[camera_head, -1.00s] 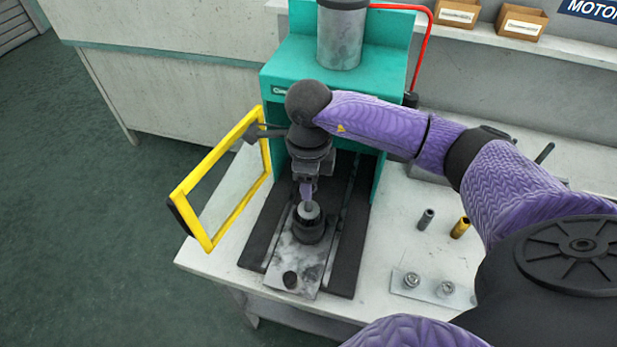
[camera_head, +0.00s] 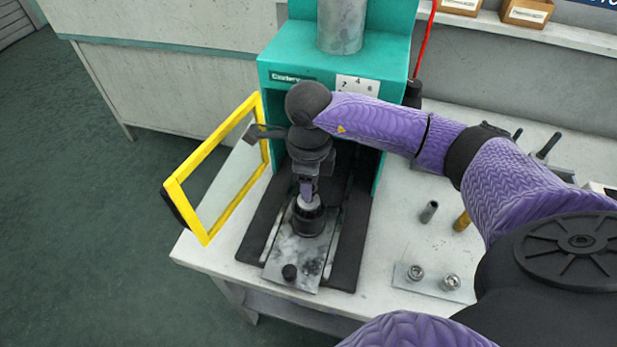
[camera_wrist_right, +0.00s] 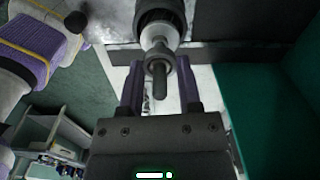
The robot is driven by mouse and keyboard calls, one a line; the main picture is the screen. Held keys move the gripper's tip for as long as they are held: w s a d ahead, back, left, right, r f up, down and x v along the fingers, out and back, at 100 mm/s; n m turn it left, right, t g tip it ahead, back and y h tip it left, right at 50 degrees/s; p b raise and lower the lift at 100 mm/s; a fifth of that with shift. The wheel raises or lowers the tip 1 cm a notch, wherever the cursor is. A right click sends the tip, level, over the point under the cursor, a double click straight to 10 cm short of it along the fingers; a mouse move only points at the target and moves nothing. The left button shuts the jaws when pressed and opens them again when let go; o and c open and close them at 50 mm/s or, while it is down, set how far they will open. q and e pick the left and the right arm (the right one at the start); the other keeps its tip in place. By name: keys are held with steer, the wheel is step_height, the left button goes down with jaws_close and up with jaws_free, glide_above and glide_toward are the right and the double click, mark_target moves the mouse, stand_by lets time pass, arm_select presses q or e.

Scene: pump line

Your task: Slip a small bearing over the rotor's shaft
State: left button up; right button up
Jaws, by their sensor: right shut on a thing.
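The rotor (camera_head: 308,224) stands upright on the press's metal plate, dark-bodied with a light upper part. My right gripper (camera_head: 306,192) is directly above it, pointing down. In the right wrist view the two purple fingers (camera_wrist_right: 160,84) are shut on a small grey bearing (camera_wrist_right: 158,60). The rotor's thin dark shaft (camera_wrist_right: 160,84) shows through the ring, its end sticking out towards the camera. The bearing appears to be around the shaft; how far down it sits is hard to tell. My left gripper is not in view.
The teal press (camera_head: 335,72) stands close behind and beside the right gripper. Its yellow guard frame (camera_head: 182,200) is swung out left. A plate (camera_head: 428,290) with two small bearings, a grey sleeve (camera_head: 429,212) and a brass sleeve (camera_head: 462,221) lie right of the press.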

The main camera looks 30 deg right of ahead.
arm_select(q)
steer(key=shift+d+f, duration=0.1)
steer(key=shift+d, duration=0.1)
arm_select(e)
steer(key=shift+f, duration=0.15)
steer(key=o, duration=1.2)
steer(key=shift+r+p, duration=0.4)
steer(key=shift+r, duration=0.1)
step_height(320, 180, up, 4)
steer(key=p, duration=0.3)
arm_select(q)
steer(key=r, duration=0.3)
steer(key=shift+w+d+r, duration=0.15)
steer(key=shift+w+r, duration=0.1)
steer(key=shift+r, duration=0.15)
